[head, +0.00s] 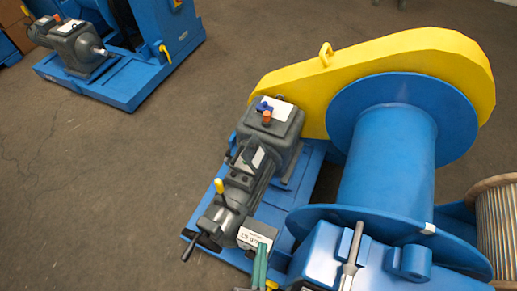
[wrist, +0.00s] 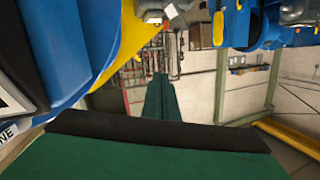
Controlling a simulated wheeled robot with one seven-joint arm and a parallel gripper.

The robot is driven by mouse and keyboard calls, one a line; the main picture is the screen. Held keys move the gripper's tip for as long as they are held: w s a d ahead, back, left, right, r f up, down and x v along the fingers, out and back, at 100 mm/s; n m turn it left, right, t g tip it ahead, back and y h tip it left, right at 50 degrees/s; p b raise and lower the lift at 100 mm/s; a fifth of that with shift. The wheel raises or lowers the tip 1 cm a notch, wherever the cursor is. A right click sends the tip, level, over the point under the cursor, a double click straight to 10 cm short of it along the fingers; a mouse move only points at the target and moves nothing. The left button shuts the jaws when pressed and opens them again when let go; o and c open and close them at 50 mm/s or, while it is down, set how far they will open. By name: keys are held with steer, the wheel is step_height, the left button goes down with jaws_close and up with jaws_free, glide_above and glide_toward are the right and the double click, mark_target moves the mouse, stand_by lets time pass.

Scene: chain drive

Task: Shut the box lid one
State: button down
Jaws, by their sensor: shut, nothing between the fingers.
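A small dark grey box with a white label (head: 255,237) sits at the lower end of the motor in the head view. Its lettering is upside down and small. In the wrist view a white label ending in "NE" (wrist: 12,130) shows at the lower left edge, beside a dark panel. I cannot tell how far the box lid stands open. My gripper (head: 260,268) shows as narrow green fingers just below the box's label; I cannot tell whether they touch it. The fingers are shut and empty. Large green finger surfaces (wrist: 160,102) fill the middle and bottom of the wrist view.
A blue winch drum (head: 388,150) and yellow chain guard (head: 375,75) stand to the right. The grey motor (head: 240,180) has a crank handle (head: 190,247) at lower left. A similar blue machine (head: 130,85) stands at upper left. The floor between is clear.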

steer(key=w+f+m+h, duration=0.1)
steer(key=w+f+m, duration=0.2)
steer(key=w, duration=0.4)
steer(key=w+f+m+h, duration=0.1)
steer(key=w+f+m, duration=0.25)
steer(key=w, duration=0.35)
steer(key=m, duration=0.4)
glide_toward(256, 146)
steer(key=s+d+r, duration=0.2)
steer(key=s+d, duration=0.3)
steer(key=w+a+f, duration=0.2)
steer(key=w, duration=0.9)
steer(key=shift+w+f+y, duration=0.25)
steer(key=shift+f+y, duration=0.05)
steer(key=shift+f, duration=0.1)
steer(key=shift+w+a+f+n, duration=0.15)
steer(key=shift+w+a+n, duration=0.2)
steer(key=shift+a+n, duration=0.4)
